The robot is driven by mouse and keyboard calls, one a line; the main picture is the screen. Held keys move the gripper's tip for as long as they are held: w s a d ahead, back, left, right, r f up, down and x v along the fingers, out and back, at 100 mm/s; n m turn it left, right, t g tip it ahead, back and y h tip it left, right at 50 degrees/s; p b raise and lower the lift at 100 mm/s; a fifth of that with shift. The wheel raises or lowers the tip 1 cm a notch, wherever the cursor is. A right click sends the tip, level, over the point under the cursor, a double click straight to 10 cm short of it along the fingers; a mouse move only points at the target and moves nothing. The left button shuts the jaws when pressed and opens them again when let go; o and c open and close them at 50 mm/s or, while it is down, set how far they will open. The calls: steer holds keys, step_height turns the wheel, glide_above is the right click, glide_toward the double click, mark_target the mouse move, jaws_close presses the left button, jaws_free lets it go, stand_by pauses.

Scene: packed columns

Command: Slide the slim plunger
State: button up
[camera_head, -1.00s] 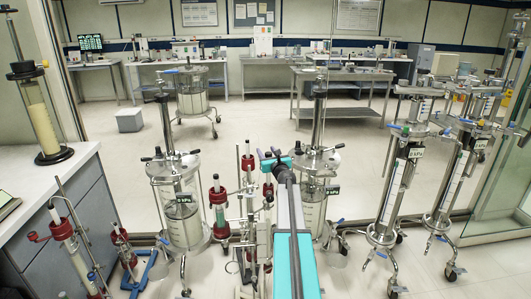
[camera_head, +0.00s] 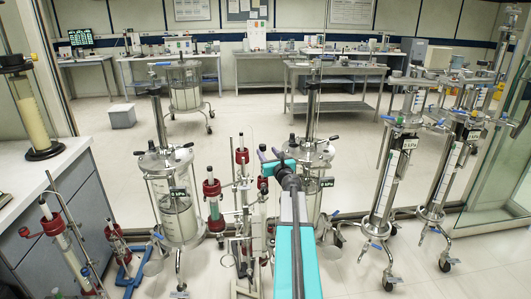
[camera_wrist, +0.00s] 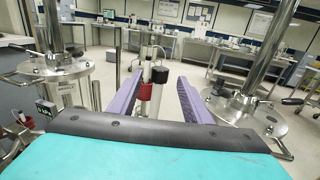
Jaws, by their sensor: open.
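My gripper (camera_head: 267,165) is open and empty, with purple fingers, ahead of my teal arm. In the wrist view its fingers (camera_wrist: 157,88) point forward. Between them, farther off, a slim glass column with a red collar (camera_wrist: 145,91) is framed; it looks apart from both fingers. In the head view slim columns with red collars (camera_head: 241,156) (camera_head: 212,188) stand left of my gripper. Which part is the slim plunger I cannot tell for sure. My arm hides part of the stand and the column behind it.
Large steel-topped columns (camera_head: 178,210) (camera_head: 312,152) flank the slim ones, with tall rods. They also stand close on both sides in the wrist view (camera_wrist: 57,70) (camera_wrist: 243,113). Wheeled columns (camera_head: 396,175) stand right. A counter (camera_head: 75,150) is left. Open floor lies behind.

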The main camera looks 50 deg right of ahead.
steer(key=shift+v, duration=1.4)
